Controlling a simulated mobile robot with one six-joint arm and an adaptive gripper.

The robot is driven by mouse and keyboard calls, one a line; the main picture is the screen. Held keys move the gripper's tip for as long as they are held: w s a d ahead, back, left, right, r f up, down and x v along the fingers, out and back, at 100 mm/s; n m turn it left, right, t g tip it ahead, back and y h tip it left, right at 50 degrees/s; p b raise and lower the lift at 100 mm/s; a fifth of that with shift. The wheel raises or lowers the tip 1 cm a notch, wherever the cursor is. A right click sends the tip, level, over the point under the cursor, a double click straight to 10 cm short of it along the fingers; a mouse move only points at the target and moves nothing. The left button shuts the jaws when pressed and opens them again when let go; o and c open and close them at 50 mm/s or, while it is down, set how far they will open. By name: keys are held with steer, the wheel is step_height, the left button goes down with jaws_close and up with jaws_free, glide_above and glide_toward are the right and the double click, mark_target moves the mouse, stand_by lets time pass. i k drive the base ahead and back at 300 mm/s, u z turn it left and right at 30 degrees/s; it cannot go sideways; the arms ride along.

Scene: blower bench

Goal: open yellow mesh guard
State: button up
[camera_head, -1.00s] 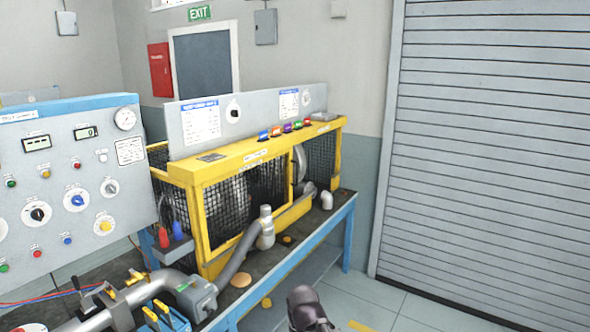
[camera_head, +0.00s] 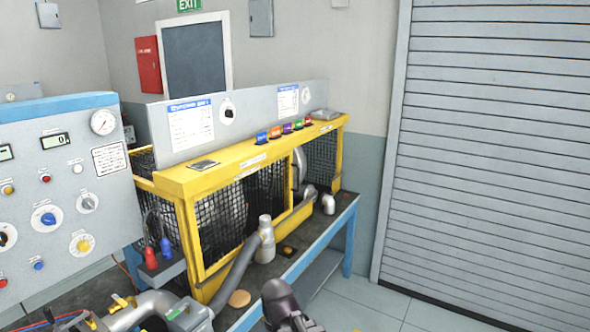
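The yellow mesh guard (camera_head: 188,218) is a yellow-framed cage with black wire mesh, standing on the blue-legged bench in the middle of the head view. Its front mesh panels look closed. A grey pipe (camera_head: 237,278) runs in front of its left panel. A dark, rounded part of my arm (camera_head: 283,305) shows at the bottom edge, in front of the bench and apart from the guard. Gripper fingers cannot be made out there.
A control panel (camera_head: 70,240) with knobs and gauges stands at the left. Grey piping with a valve (camera_head: 150,303) fills the bottom left. Open floor (camera_head: 370,305) lies right of the bench, before a grey roller shutter (camera_head: 490,150).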

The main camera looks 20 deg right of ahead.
mark_target(202, 274)
steer(key=i, duration=0.55)
steer(key=z, duration=0.6)
steer(key=i, duration=0.75)
steer(key=z, duration=0.5)
